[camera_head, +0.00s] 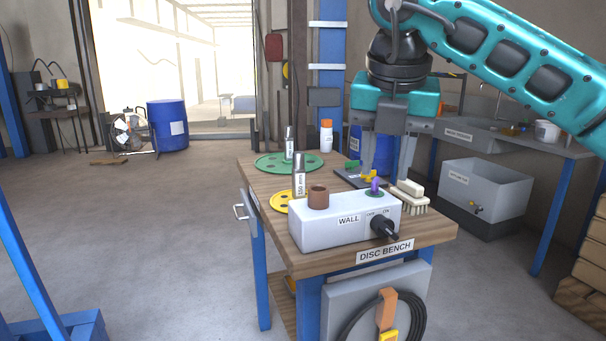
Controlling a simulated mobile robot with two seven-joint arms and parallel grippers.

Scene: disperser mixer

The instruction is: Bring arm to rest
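My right arm (500,60), teal with dark pads, comes in from the upper right. My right gripper (387,165) points down above the back right of the disc bench (375,254). Its two grey fingers are apart, with nothing visible held between them. My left gripper is not in view.
A grey bin (485,193) stands right. Floor at left is mostly clear.

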